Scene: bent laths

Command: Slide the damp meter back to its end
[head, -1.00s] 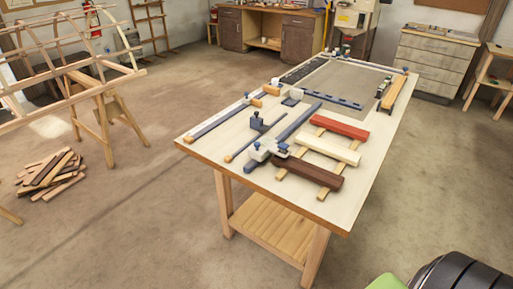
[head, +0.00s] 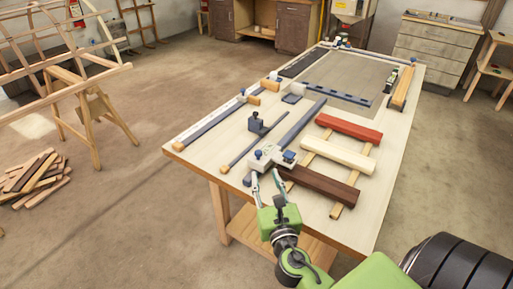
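A pale carriage with dark blue knobs (head: 270,157), which looks like the damp meter, sits across a long blue-grey rail (head: 301,124) near the rail's near end. The rail runs away towards the back of the bench. My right gripper (head: 266,175) comes up from the bottom of the head view, at the near side of the carriage. Its two fingers are spread apart with nothing seen between them. Whether a fingertip touches the carriage I cannot tell. My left gripper is not in view.
The workbench (head: 205,158) also holds a thin rail with a dark block (head: 256,122) and another rail at left (head: 211,122). Red (head: 349,128), cream (head: 338,155) and dark brown (head: 322,186) bars lie on two wooden strips right of the carriage.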

